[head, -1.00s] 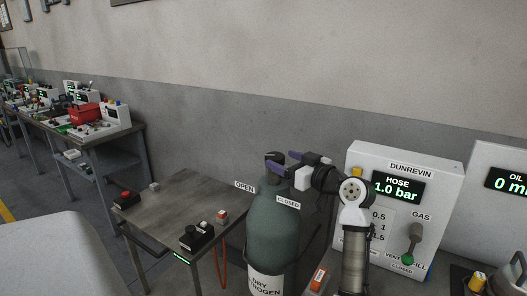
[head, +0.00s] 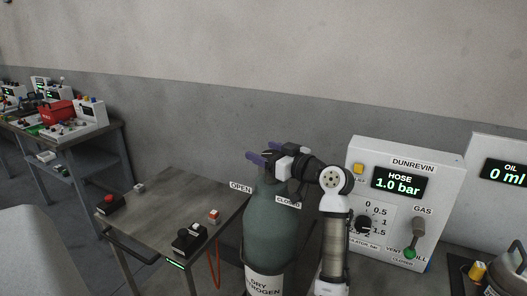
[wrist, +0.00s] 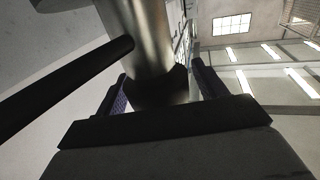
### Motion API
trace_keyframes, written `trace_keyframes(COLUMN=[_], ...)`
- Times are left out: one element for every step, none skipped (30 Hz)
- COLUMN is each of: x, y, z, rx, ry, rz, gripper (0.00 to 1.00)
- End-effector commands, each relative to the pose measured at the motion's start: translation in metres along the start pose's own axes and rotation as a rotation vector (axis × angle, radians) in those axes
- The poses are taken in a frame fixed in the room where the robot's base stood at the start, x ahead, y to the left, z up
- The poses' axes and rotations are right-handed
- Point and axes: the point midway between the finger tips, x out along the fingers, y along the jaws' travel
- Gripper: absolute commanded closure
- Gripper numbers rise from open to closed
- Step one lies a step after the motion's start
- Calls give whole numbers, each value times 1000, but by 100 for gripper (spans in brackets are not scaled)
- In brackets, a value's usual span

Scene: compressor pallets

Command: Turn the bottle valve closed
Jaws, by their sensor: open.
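The green gas bottle (head: 272,228) stands beside the table, with a label that reads in part "DRY". An OPEN tag (head: 241,187) sits at its left shoulder and a CLOSED tag (head: 288,200) at its right front. My gripper (head: 264,156) is at the bottle's top, its purple fingers apart and pointing left; it hides most of the valve in the head view. In the wrist view, my gripper (wrist: 163,88) has one finger on each side of the valve's dark collar and metal stem (wrist: 148,38). A dark bar handle (wrist: 68,78) reaches out to the lower left. Contact cannot be told.
Right of the bottle stands a white panel (head: 440,172) reading HOSE 1.0 bar, with a black knob (head: 364,224) and a green-tipped gas lever (head: 411,252). A metal table (head: 175,207) with small switches stands to the left. The wall is behind.

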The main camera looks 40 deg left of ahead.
Motion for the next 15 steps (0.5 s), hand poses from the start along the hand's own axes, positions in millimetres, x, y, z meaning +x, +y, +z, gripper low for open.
trace_keyframes(x=[0,0,0,0,0,0,0,0,0,0,0,0,0,0,0], y=[0,0,0,0,0,0,0,0,0,0,0,0,0,0,0], z=[0,0,0,0,0,0,0,0,0,0,0,0,0,0,0], rx=[0,0,0,0,0,0,0,0,0,0,0,0,0,0,0], ry=[0,0,0,0,0,0,0,0,0,0,0,0,0,0,0], rz=[0,0,0,0,0,0,0,0,0,0,0,0,0,0,0], gripper=[29,29,29,29,32,37,41,45,50,54,58,63,67,71,74])
